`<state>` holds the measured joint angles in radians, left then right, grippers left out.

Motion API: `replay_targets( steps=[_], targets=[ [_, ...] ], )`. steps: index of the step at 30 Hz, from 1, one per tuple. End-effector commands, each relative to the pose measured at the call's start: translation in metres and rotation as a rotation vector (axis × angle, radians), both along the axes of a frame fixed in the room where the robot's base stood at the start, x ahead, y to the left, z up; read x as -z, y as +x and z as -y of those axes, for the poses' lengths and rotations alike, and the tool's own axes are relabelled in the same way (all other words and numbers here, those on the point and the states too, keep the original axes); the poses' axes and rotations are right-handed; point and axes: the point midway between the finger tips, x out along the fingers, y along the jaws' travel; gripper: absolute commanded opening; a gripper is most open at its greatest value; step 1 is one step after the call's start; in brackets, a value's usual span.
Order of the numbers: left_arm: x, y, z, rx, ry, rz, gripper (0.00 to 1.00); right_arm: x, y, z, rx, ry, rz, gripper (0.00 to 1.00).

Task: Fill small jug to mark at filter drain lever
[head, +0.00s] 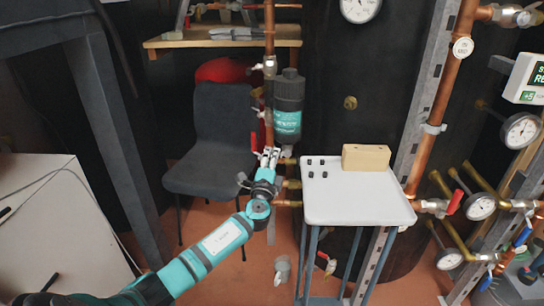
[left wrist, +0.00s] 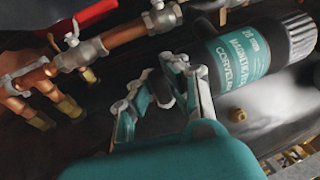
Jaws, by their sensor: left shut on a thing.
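The filter (head: 288,100) is a dark canister with a teal label on the copper pipework, and it also shows in the left wrist view (left wrist: 245,55). My left gripper (head: 269,156) is at the filter's lower end, and its fingers show in the wrist view (left wrist: 165,85). It is shut on a small part there, apparently the drain lever; the fingers hide most of it. A small pale grey vessel (head: 282,270), probably the small jug, stands on the floor below, apart from my gripper. Its water level and mark are too small to see. My right gripper is not in view.
A white-topped stand (head: 345,205) with a wooden block (head: 366,157) and small dark pieces is right of my gripper. A dark chair (head: 222,130) stands behind. Copper pipes, gauges and a red-handled valve (head: 452,202) crowd the right. A red lever (left wrist: 85,17) is near the filter.

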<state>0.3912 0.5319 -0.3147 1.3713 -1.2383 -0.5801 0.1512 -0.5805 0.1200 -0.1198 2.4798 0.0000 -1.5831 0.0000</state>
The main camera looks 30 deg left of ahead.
Motion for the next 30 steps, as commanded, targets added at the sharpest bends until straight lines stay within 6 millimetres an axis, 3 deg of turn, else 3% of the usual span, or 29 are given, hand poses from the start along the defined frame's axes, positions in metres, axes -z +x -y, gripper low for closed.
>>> replay_targets(
  steps=[4, 5, 6, 12, 22, 30],
  targets=[
    [0.002, 0.000, 0.001, 0.001, 0.002, -0.003, 0.00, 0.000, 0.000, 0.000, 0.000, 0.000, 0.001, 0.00],
    [0.002, 0.000, 0.001, 0.001, 0.002, -0.003, 0.11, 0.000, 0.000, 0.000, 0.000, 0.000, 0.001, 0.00],
    [0.002, 0.000, 0.001, 0.002, 0.002, -0.002, 0.17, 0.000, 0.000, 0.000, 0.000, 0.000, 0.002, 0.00],
    [0.001, 0.000, 0.000, 0.001, 0.000, 0.000, 0.39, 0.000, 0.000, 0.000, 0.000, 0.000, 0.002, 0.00],
    [0.003, -0.005, 0.003, 0.001, -0.001, -0.001, 0.39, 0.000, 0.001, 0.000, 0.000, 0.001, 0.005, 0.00],
    [0.013, -0.051, 0.023, 0.003, -0.002, -0.003, 0.39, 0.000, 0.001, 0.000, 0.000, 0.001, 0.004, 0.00]
  ],
)
